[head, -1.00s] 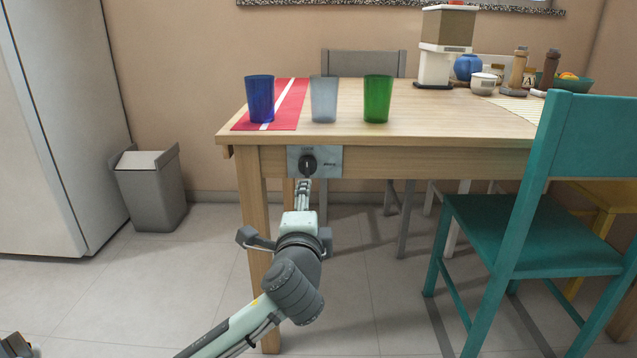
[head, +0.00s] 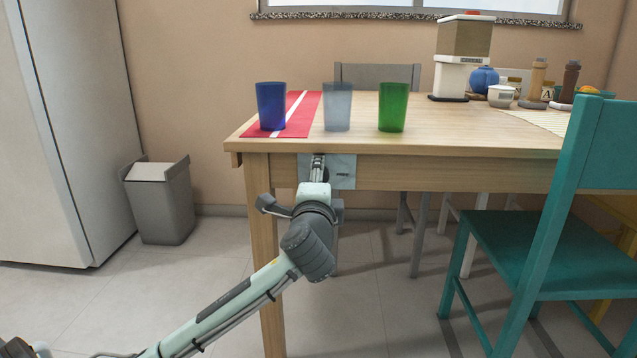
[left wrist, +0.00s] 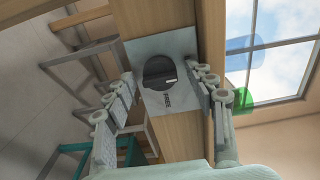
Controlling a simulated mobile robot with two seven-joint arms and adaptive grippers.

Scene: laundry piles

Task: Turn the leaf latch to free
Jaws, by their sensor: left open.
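The latch's light grey plate (head: 344,172) is fixed to the front apron of the wooden table, below the cups. In the left wrist view the plate (left wrist: 146,52) carries a dark rounded knob (left wrist: 158,70) with a small pale mark, and lettering beside it. My left gripper (head: 318,164) is in front of the plate and hides the knob in the head view. In the left wrist view my left gripper (left wrist: 163,77) is open, with one finger on each side of the plate and knob. I cannot tell whether the fingers touch it. My right gripper is not in view.
A blue cup (head: 271,106) stands on a red mat (head: 308,105); a clear cup (head: 337,108) and a green cup (head: 393,108) stand beside it near the table edge. A teal chair (head: 530,250) is at the right. A grey bin (head: 161,205) stands at left.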

